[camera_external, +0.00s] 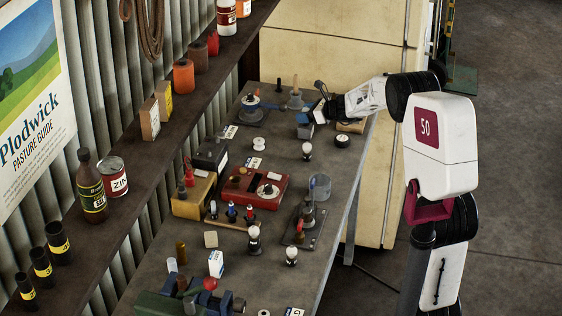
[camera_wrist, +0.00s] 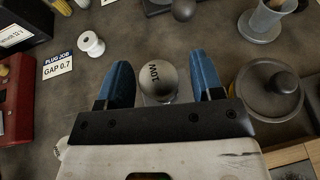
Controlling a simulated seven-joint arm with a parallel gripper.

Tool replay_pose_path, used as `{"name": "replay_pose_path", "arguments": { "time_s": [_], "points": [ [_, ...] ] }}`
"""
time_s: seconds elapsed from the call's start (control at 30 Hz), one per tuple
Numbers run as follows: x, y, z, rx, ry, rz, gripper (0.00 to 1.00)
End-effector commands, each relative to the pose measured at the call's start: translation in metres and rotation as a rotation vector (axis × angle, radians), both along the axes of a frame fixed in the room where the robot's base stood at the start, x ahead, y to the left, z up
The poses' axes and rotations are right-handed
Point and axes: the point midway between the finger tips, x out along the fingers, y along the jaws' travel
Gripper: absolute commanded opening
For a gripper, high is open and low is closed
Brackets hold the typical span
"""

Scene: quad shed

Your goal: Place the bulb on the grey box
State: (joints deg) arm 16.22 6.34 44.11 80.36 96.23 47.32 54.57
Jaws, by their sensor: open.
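A bulb with a pale round top (camera_external: 307,148) stands upright on the bench below my gripper (camera_external: 304,124). In the wrist view the bulb (camera_wrist: 158,80), marked 10W, shows between the two blue fingers of my gripper (camera_wrist: 163,82). The fingers are apart and empty; the external view shows them a little above the bulb. A dark grey, nearly black box (camera_external: 208,153) with a white label sits by the wall side of the bench. It seems to be the dark box (camera_wrist: 22,22) at the wrist view's top left corner. Two similar bulbs (camera_external: 254,239) (camera_external: 291,256) stand nearer the camera.
A white spool (camera_external: 259,144) and a gap card (camera_external: 251,163) lie between the bulb and the red case (camera_external: 255,188).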

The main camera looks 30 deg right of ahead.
Motion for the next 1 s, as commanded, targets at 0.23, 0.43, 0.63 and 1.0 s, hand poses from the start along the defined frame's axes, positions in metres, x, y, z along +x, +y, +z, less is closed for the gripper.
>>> {"name": "replay_pose_path", "arguments": {
  "time_s": [0.23,0.43,0.63,1.0],
  "points": [
    [-0.003,-0.002,0.005,-0.001,-0.001,-0.001,0.61],
    [-0.017,-0.013,0.012,-0.001,-0.001,-0.001,0.61],
    [-0.04,-0.029,0.024,0.0,0.0,-0.001,0.61],
    [-0.079,-0.059,0.044,0.0,0.0,-0.001,0.61]
  ]
}}
